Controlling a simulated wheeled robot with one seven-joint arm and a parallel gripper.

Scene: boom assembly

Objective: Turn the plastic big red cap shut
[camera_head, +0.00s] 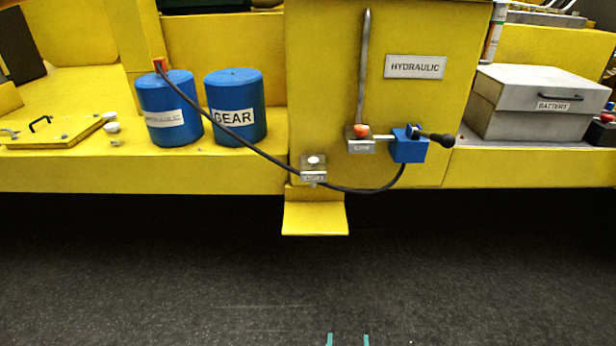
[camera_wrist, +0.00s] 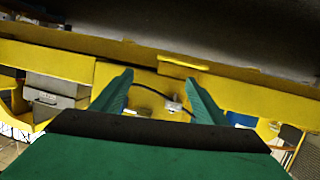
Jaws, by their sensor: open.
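An orange-red cap (camera_head: 361,131) sits on a small grey block on the yellow panel, below a grey vertical pipe. A red knob-like part (camera_head: 607,116) shows at the far right edge, beside the battery box. I cannot tell for sure which of these is the big red cap. The tips of my gripper (camera_head: 348,340) show at the bottom edge of the head view, well below and apart from both. In the wrist view my gripper (camera_wrist: 158,80) is open, with nothing between its green fingers. I cannot make out a red cap in that view.
A blue valve (camera_head: 408,146) with a black handle is right of the orange-red cap. A black hose (camera_head: 240,139) hangs in front of the panel. Two blue canisters (camera_head: 235,88) stand left; the grey battery box (camera_head: 541,104) stands right. The dark floor (camera_head: 150,270) in front is clear.

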